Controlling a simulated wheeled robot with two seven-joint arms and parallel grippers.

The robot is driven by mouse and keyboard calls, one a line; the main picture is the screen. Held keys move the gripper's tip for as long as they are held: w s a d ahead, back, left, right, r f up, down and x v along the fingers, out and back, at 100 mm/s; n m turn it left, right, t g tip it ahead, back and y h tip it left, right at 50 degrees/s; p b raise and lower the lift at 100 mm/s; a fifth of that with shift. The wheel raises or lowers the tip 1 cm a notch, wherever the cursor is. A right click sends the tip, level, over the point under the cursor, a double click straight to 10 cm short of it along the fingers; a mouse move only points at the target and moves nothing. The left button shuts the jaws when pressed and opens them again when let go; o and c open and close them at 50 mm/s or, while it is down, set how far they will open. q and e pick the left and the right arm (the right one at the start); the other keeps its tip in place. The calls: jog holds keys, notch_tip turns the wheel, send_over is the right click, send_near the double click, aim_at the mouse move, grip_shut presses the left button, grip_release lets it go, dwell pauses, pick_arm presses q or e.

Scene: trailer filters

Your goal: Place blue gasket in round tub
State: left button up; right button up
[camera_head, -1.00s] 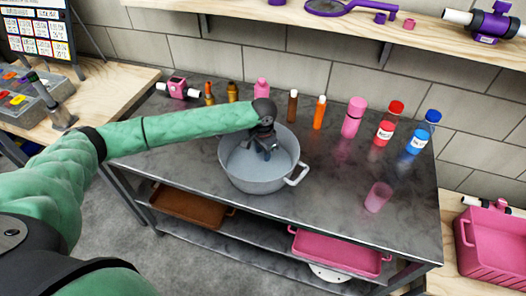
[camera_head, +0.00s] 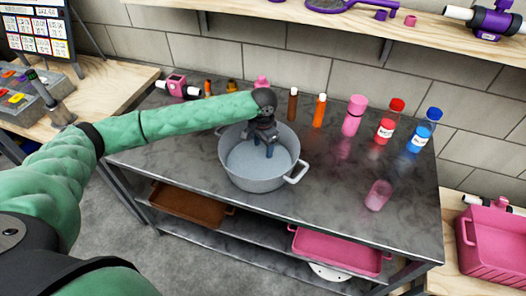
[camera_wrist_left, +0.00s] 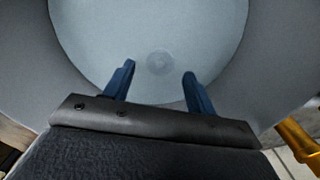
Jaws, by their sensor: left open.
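The round tub (camera_head: 262,184) is a grey pot with handles on the dark metal table. Its pale inner floor (camera_wrist_left: 150,25) fills much of the left wrist view, with a faint round mark in the middle. My left gripper (camera_head: 262,148) is over the tub's opening, pointing down. In the left wrist view its two blue fingers (camera_wrist_left: 158,74) are apart with nothing between them. I cannot make out a blue gasket in either view. My right gripper is not in view.
Behind the tub stand a brown bottle (camera_head: 292,105), an orange bottle (camera_head: 319,111), a pink bottle (camera_head: 353,116), a red-capped bottle (camera_head: 388,122) and a blue-capped bottle (camera_head: 424,131). A pink cup (camera_head: 378,195) stands at right.

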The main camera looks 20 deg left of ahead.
aim_at(263, 154)
pick_arm(q)
notch_tip(263, 154, up, 9)
jog(key=b, duration=0.1)
jog(key=shift+b, duration=0.35)
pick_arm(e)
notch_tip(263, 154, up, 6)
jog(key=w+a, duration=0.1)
pick_arm(q)
jog(key=shift+r, duration=0.15)
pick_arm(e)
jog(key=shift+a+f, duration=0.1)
